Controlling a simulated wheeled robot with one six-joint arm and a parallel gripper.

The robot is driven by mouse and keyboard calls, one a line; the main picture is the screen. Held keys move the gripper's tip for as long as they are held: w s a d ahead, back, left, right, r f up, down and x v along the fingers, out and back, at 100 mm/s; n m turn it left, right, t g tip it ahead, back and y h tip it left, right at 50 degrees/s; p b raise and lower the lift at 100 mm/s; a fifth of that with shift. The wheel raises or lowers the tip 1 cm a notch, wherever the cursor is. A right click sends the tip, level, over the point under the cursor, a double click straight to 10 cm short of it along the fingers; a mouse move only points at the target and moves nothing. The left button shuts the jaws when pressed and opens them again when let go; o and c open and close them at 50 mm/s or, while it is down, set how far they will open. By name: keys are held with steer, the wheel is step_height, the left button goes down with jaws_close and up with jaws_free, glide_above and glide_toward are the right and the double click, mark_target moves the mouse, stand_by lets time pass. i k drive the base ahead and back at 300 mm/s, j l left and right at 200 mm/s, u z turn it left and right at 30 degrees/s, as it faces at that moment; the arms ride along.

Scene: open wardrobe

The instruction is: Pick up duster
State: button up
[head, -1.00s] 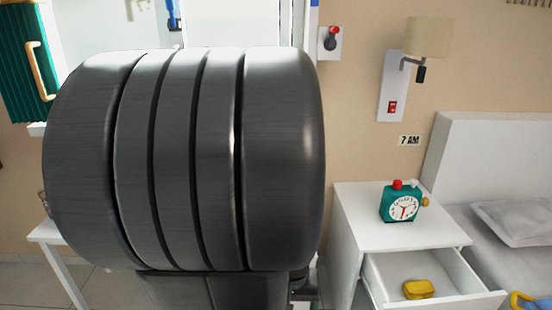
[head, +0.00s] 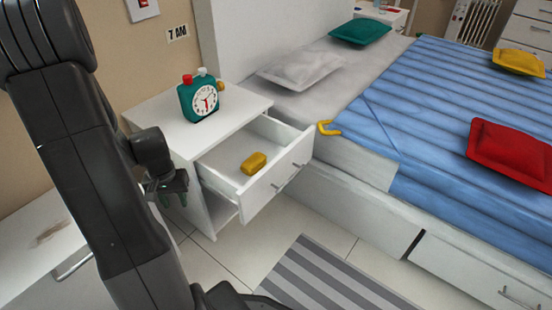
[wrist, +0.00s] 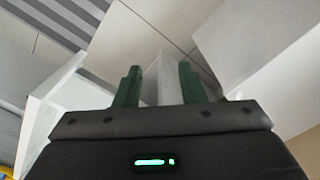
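I see nothing that is clearly a duster. My gripper (head: 171,199) hangs in front of the nightstand's left side in the head view, left of the drawer and apart from the yellow block. In the wrist view my gripper (wrist: 160,82) shows two green fingers spread apart with nothing held between them. The yellow block is not seen in the wrist view.
A green alarm clock (head: 198,97) stands on the nightstand (head: 150,115). To the right is a bed with a blue striped cover (head: 420,110) and several cushions. A striped rug (head: 320,280) lies on the tiled floor. A white surface (head: 45,240) stands at the lower left.

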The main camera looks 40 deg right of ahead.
mark_target(256, 161)
steer(key=i+l+z, duration=0.1)
steer(key=i+z, duration=0.25)
steer(key=z, duration=0.15)
steer(key=i+z, duration=0.3)
steer(key=z, duration=0.2)
steer(key=i+j+z, duration=0.2)
steer(key=i+z, duration=0.25)
steer(key=k, duration=0.1)
